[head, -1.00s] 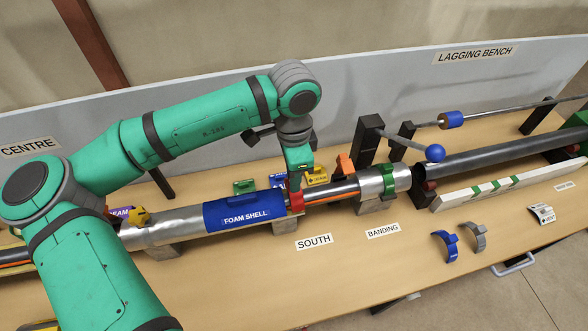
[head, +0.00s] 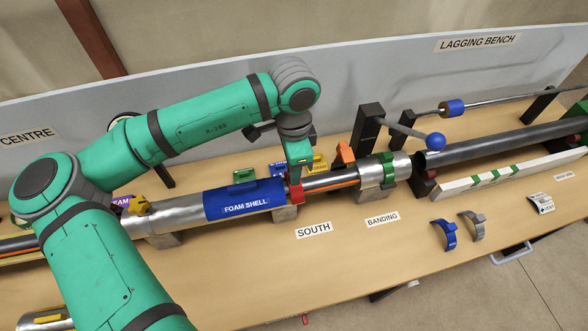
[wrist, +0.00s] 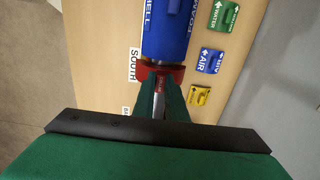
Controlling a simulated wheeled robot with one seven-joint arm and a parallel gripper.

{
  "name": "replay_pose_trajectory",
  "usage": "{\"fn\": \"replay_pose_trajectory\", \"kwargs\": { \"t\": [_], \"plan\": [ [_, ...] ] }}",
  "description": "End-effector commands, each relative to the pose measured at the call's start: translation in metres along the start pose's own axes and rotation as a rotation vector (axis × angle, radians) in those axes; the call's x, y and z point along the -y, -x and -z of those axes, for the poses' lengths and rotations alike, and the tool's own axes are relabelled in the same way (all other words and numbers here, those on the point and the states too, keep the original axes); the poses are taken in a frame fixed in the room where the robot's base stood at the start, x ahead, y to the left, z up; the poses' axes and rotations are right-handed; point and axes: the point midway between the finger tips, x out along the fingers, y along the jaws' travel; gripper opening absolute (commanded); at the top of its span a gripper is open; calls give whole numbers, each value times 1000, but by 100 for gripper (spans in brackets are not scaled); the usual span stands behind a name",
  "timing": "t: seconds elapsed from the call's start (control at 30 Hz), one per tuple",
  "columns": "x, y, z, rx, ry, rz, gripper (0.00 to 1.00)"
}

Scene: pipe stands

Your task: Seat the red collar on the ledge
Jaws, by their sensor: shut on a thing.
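The red collar (head: 296,192) is around the pipe line, right beside the right end of the blue foam shell (head: 245,201). My gripper (head: 298,176) comes down from above and is shut on the red collar. In the wrist view the red collar (wrist: 176,72) sits against the end of the blue foam shell (wrist: 170,35), and the green fingers of my gripper (wrist: 159,84) reach it. A grey support block (head: 285,214) stands under the pipe here. I cannot tell which surface is the ledge, or whether the collar rests on it.
Blue, yellow and green labelled pieces lie behind the pipe. A post with a blue-ended lever (head: 435,141) stands at right.

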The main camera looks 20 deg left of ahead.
Motion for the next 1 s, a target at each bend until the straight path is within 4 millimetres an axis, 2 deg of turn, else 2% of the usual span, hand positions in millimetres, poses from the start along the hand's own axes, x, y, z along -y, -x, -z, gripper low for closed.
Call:
{"fn": "replay_pose_trajectory", "kwargs": {
  "t": [0.43,0.47,0.5,0.53,0.87,1.0],
  "plan": [
    [0,-6,0,0,0,0,0],
    [0,-6,0,0,0,1,19],
    [0,-6,0,0,0,1,28],
    [0,-6,0,0,0,1,34],
    [0,-4,0,0,0,0,34],
    [1,9,0,0,0,2,34]
  ]
}}
